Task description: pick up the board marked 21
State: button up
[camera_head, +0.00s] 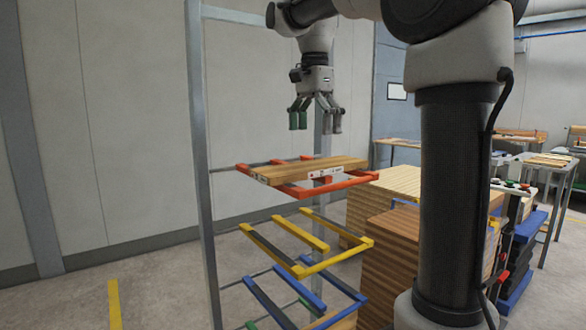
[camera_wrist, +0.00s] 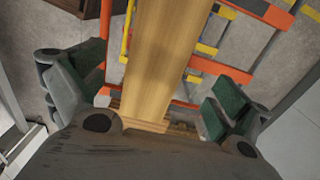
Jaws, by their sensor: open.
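A wooden board (camera_head: 309,170) lies flat on the red-orange top shelf (camera_head: 349,182) of a metal rack in the head view. In the wrist view the board (camera_wrist: 163,65) runs lengthwise between the two green-padded fingers (camera_wrist: 160,98), with nothing held.
Below are a yellow shelf (camera_head: 314,268) and a blue shelf (camera_head: 268,300). Stacked wooden boards (camera_head: 392,250) stand right of the rack. A metal upright (camera_head: 203,160) rises left of the gripper. Tables with boards stand at the far right.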

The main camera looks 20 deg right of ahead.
aim_at(313, 164)
notch_tip(313, 164, down, 8)
jog(key=shift+r, duration=0.25)
jog(key=shift+c, duration=0.4)
jog(key=c, duration=1)
